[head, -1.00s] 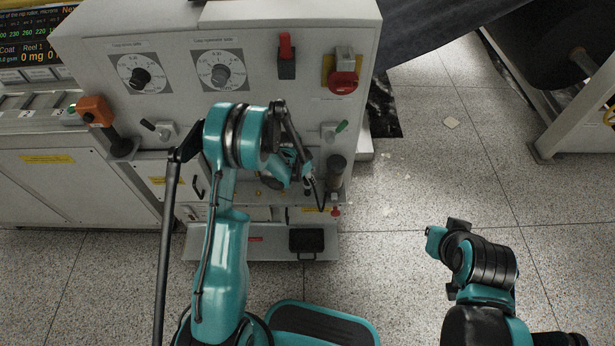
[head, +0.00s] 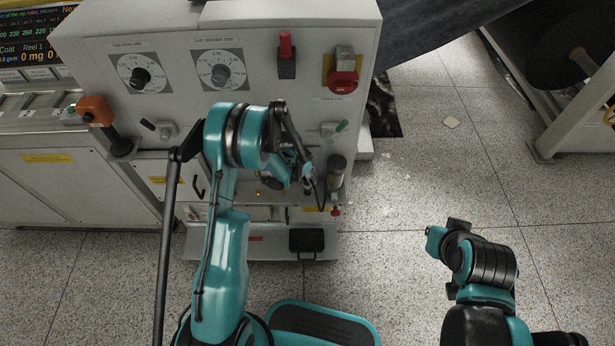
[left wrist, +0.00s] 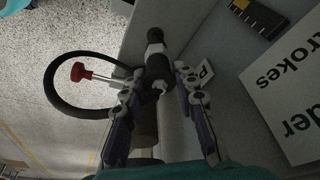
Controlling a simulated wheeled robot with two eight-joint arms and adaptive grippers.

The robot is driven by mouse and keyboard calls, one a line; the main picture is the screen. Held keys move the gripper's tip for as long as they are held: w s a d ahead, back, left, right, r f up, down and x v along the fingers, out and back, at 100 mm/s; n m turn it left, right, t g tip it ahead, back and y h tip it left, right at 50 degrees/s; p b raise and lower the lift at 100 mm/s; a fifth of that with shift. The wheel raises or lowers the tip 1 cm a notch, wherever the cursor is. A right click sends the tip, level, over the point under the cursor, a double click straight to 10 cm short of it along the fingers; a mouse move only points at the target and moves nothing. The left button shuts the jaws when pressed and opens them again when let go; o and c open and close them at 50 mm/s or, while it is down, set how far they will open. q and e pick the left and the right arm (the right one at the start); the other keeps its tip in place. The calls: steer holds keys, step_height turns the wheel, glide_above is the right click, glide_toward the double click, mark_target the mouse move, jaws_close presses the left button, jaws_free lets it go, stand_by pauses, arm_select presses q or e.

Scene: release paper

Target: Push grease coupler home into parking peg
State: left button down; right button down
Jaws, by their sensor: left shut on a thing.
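My left gripper (left wrist: 158,108) has a finger on each side of a small metal fitting, which looks like the grease coupler (left wrist: 158,86), and is shut on it. A metal collar and a dark cylindrical end, apparently the parking peg (left wrist: 155,38), lie in line beyond it. How deeply the two fit together cannot be told. In the head view the left gripper (head: 306,178) is at the lower right of the machine front, partly hidden by my own wrist. My right arm is at the lower right over open floor; its fingers cannot be made out.
A black hose (left wrist: 50,88) loops left of the gripper, near a red knob (left wrist: 79,72). A dark cylinder (head: 336,172) stands close right of the left gripper in the head view. A printed white label (left wrist: 290,95) is at the right. The floor right of the machine is mostly clear.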

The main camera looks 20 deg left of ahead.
arm_select(q)
steer(key=shift+f, duration=1.9)
steer(key=c, duration=1.1)
jaws_free()
steer(key=shift+r, duration=0.1)
steer(key=v, duration=1.2)
steer(key=s+d+r+n+t+y, duration=0.1)
steer(key=s+r+n, duration=0.1)
steer(key=s+r, duration=0.45)
steer(key=s+r+n+t, duration=0.15)
steer(key=s+r, duration=0.25)
steer(key=r, duration=0.6)
steer(key=s+r+n, duration=0.1)
steer(key=s, duration=0.3)
steer(key=s+r+n+t, duration=0.1)
steer(key=s+r, duration=0.1)
steer(key=s, duration=0.2)
steer(key=s+d+r+n+t+y, duration=0.1)
steer(key=s, duration=0.3)
steer(key=shift+s+r+n, duration=0.25)
steer(key=shift+n, duration=0.1)
